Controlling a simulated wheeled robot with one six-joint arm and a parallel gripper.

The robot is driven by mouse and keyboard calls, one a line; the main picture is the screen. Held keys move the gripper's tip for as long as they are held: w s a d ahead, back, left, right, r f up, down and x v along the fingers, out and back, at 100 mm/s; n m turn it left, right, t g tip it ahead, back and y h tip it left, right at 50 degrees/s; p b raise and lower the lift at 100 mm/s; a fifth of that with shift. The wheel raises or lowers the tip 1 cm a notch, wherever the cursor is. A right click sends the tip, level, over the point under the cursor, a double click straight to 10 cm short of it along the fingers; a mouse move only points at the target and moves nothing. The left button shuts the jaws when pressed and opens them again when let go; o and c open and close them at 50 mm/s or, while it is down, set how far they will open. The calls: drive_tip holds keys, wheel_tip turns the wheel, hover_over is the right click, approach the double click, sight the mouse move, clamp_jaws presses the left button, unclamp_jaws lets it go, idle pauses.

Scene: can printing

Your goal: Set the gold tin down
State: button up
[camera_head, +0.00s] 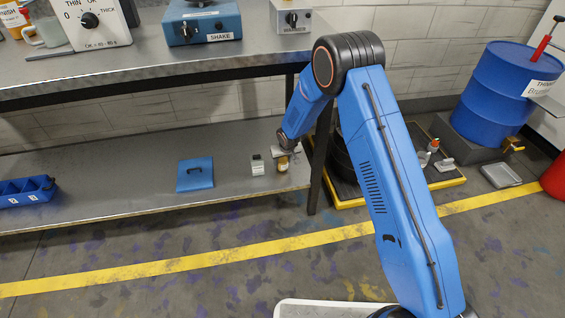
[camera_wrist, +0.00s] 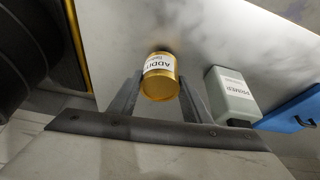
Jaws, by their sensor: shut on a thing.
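The gold tin (camera_wrist: 158,88) has a white label reading "ADDIT..." and sits between the two grey fingers of my gripper (camera_wrist: 157,94) in the wrist view. The fingers are shut on its sides. In the head view the gold tin (camera_head: 283,164) is small and low, at the right end of the grey lower shelf (camera_head: 120,199), under my gripper (camera_head: 284,153). It looks upright there. I cannot tell whether its base touches the shelf.
A grey bottle labelled "PRIMER" (camera_head: 257,165) stands just left of the tin. A flat blue piece with a handle (camera_head: 195,174) lies further left, and a blue divided bin (camera_head: 24,190) at far left. A dark table leg (camera_head: 319,165) is close on the right.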

drive_tip(key=shift+f, duration=0.45)
drive_tip(key=shift+f, duration=0.1)
drive_tip(key=o, duration=1.1)
drive_tip(key=v, duration=1.2)
